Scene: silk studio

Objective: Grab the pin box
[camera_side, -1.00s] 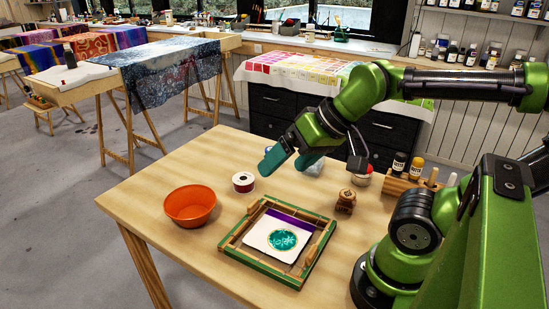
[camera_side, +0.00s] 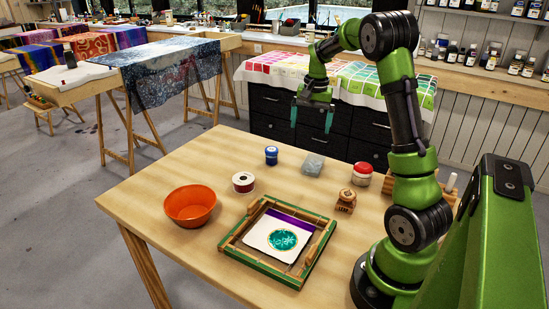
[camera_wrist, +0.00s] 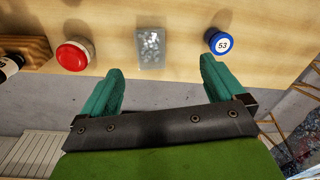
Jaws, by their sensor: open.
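The pin box, a small clear grey box (camera_side: 312,164), sits near the back edge of the wooden table. In the wrist view the pin box (camera_wrist: 151,48) shows silvery bits inside and lies ahead of the gap between my fingers. My gripper (camera_side: 311,118) hangs above and behind it, past the table's back edge, with its teal fingers pointing down. In the wrist view my gripper (camera_wrist: 160,72) is open and empty, its two fingers wide apart, and it does not touch the box.
A blue jar marked 53 (camera_wrist: 220,42) and a red-lidded jar (camera_wrist: 73,55) flank the box with bare wood between. A spool (camera_side: 243,182), an orange bowl (camera_side: 190,207), a wooden stamp (camera_side: 346,200) and a wooden frame (camera_side: 230,240) stand nearer the front.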

